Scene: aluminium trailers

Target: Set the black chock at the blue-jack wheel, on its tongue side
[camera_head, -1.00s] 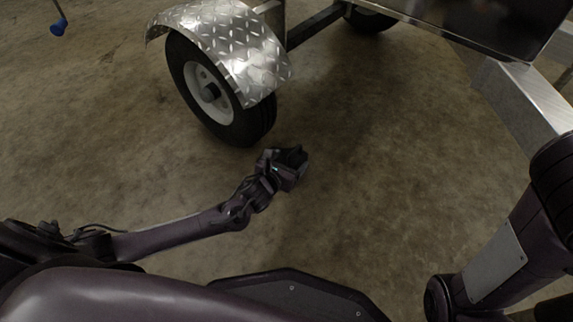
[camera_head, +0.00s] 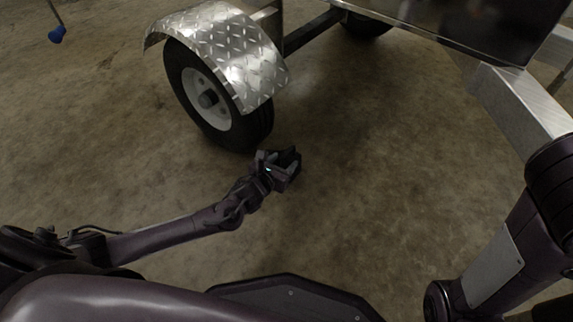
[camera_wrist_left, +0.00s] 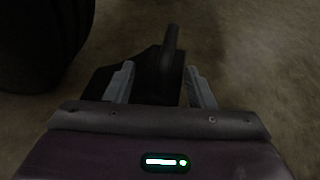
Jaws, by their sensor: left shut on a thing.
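My left gripper (camera_head: 281,170) is shut on the black chock (camera_head: 290,156), near the lower right of the trailer wheel (camera_head: 207,100). The chock is dark and partly hidden by the jaws. In the left wrist view the chock (camera_wrist_left: 160,75) sits between the two grey fingers, with a ridge pointing away. The dark tyre (camera_wrist_left: 40,45) is at the upper left there, with a gap of floor beside it. The blue jack part (camera_head: 57,34) shows at the far upper left. My right gripper is out of view; only its arm shows at the right.
A diamond-plate fender (camera_head: 222,50) covers the top of the wheel. A second tyre (camera_head: 368,24) shows at the back. An aluminium beam (camera_head: 520,100) of a trailer lies at the right. The concrete floor (camera_head: 400,170) between is clear.

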